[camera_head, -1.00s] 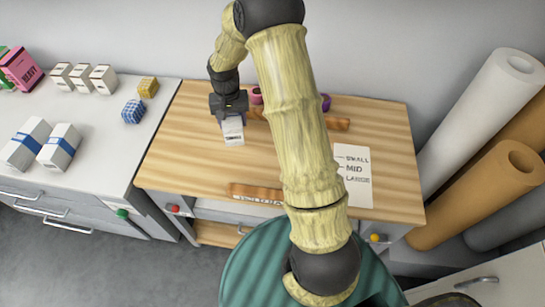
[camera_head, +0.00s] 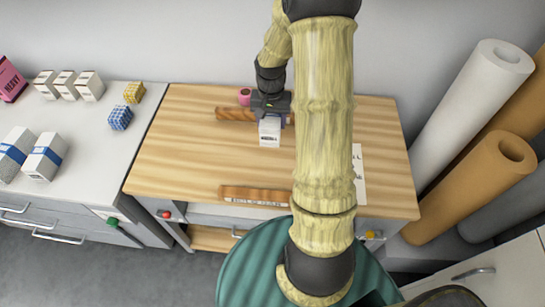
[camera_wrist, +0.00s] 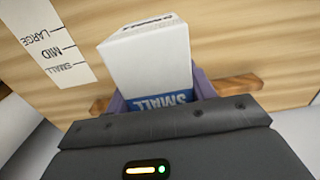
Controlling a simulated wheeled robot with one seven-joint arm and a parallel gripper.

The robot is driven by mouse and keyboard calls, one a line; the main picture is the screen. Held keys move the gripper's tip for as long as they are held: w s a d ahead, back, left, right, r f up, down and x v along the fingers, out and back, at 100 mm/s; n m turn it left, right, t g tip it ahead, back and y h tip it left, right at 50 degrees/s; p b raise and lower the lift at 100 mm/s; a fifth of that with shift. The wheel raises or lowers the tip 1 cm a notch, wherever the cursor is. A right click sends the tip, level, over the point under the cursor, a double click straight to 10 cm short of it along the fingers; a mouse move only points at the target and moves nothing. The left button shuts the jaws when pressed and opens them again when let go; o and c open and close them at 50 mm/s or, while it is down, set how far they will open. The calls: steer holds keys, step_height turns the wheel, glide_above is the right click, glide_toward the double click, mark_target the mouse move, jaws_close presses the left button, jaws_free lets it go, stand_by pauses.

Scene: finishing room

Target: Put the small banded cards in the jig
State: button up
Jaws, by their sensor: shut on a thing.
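My gripper (camera_head: 269,120) is shut on a white card box (camera_head: 270,133) over the middle back of the wooden bench. In the wrist view the held box (camera_wrist: 147,62) shows a blue band reading SMALL, between two purple fingers. I cannot tell whether it touches the bench. Two white boxes with blue bands, one (camera_head: 14,150) left of the other (camera_head: 44,157), stand on the grey counter at left. No part is marked as the jig; a wooden bar (camera_head: 232,114) lies behind my gripper and a labelled wooden strip (camera_head: 253,195) lies at the bench's front edge.
A SMALL, MID, LARGE chart (camera_wrist: 50,45) lies on the bench (camera_head: 180,150), partly hidden by my arm in the head view. A pink roll (camera_head: 245,97) stands at the back. Large rolls (camera_head: 470,185) stand at right.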

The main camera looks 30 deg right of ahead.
steer(key=shift+s+d, duration=0.2)
steer(key=shift+f+p, duration=0.3)
steer(key=shift+f, duration=2.8)
steer(key=shift+f, duration=1.85)
steer(key=shift+f, duration=0.1)
